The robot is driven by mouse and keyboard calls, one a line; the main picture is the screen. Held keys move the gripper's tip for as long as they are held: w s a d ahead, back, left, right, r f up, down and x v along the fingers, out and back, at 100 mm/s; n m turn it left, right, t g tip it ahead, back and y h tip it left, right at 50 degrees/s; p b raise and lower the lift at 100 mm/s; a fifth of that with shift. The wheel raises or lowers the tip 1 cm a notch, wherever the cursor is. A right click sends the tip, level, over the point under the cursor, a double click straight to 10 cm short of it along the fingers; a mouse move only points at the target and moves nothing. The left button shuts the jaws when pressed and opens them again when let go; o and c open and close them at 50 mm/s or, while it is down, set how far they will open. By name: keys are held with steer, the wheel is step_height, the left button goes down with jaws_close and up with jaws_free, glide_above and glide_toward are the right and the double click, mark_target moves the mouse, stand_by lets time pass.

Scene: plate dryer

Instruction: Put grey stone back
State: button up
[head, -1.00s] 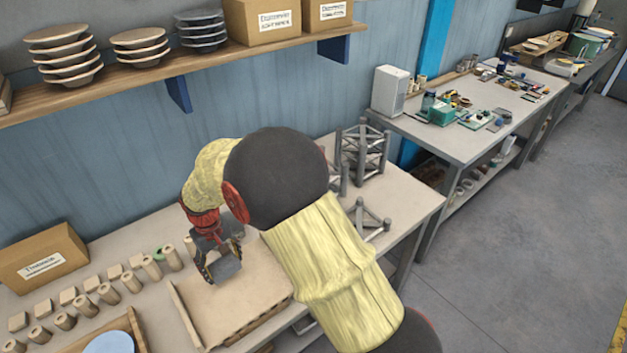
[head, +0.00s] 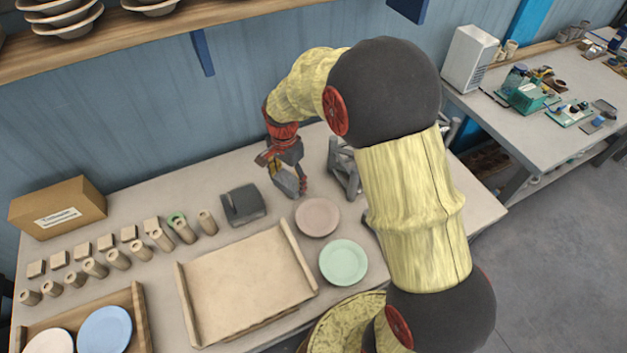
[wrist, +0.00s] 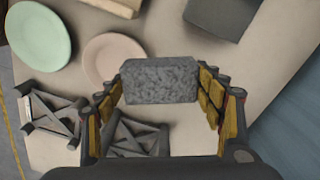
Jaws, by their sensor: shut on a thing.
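The grey stone (wrist: 160,82) is a speckled grey block, held between the two fingers in the wrist view. My gripper (head: 292,188) is shut on it, above the back of the table, right of a dark grey block (head: 242,206) with a slot or step in its top. In the head view the stone is hard to tell apart from the fingers. The dark grey block also shows at the top of the wrist view (wrist: 222,14). In the wrist view the table surface lies below the stone, with a gap I cannot judge.
A pinkish plate (head: 317,217) and a green plate (head: 343,262) lie in front of my gripper. A tan tray (head: 245,280) is at front left. Grey metal frames (head: 345,168) stand close on the right. Rows of wooden pegs and blocks (head: 118,258) are at left.

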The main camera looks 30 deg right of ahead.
steer(key=m, duration=0.4)
steer(key=shift+s+d+r+m, duration=0.2)
steer(key=shift+r+m, duration=0.1)
steer(key=shift+m, duration=0.1)
steer(key=w+d+f+b, duration=0.2)
steer(key=w+d+f, duration=0.35)
steer(key=d, duration=0.25)
glide_above(313, 181)
steer(key=f, duration=0.3)
steer(key=shift+s+a+f+b, duration=0.15)
steer(key=shift+a+f+b, duration=0.1)
steer(key=shift+f+b, duration=0.1)
steer(key=shift+d+f, duration=0.15)
steer(key=shift+w+d+f+b, duration=0.1)
steer(key=shift+w+f+b, duration=0.1)
steer(key=shift+f, duration=0.65)
steer(key=shift+w+d+f+b, duration=0.1)
steer(key=shift+f+b, duration=0.1)
steer(key=shift+f, duration=0.65)
steer(key=shift+s+f, duration=0.1)
steer(key=o, duration=1.3)
steer(key=shift+f, duration=0.1)
